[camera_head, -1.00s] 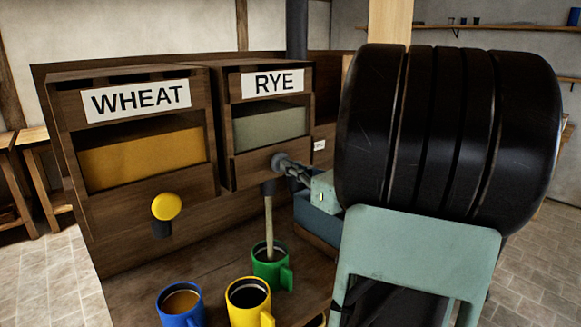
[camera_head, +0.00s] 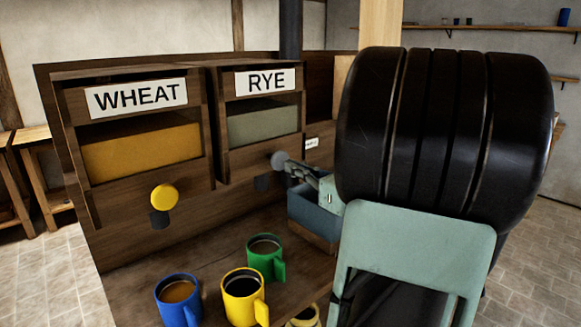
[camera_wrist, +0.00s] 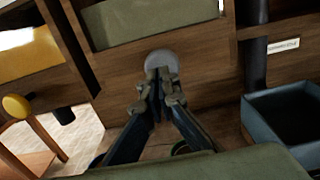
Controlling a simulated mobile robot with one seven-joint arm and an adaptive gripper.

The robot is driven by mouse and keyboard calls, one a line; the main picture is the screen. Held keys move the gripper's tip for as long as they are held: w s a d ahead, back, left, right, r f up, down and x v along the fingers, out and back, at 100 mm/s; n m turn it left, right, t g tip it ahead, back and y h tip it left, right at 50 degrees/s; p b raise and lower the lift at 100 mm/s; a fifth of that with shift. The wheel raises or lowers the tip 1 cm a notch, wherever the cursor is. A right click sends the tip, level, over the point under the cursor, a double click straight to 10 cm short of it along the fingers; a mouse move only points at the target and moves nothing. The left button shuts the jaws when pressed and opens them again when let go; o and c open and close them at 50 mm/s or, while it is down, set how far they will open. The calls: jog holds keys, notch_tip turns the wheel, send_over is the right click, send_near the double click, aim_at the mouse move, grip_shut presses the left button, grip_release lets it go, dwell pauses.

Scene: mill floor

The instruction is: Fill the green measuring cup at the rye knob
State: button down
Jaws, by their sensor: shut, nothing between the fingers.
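The grey rye knob (camera_head: 278,160) is on the front of the bin labelled RYE (camera_head: 266,82); it also shows in the wrist view (camera_wrist: 162,59). My gripper (camera_head: 288,165) is shut and empty, with its fingertips (camera_wrist: 161,76) right at the knob; I cannot tell whether they touch it. The green measuring cup (camera_head: 265,262) stands upright on the wooden counter below the rye spout (camera_head: 263,183). Brown grain shows inside the cup, near its rim. No stream falls from the spout. My arm covers part of the counter on the right.
The WHEAT bin (camera_head: 137,97) with its yellow knob (camera_head: 165,197) is on the left. A blue cup (camera_head: 178,303) with brown contents and a yellow cup (camera_head: 241,299), dark inside, stand in front. A blue-grey open box (camera_wrist: 285,118) is right of the rye spout.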

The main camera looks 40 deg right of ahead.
jog(key=s+d, duration=0.1)
jog(key=s, duration=0.7)
jog(key=shift+s, duration=0.4)
jog(key=shift+w, duration=0.1)
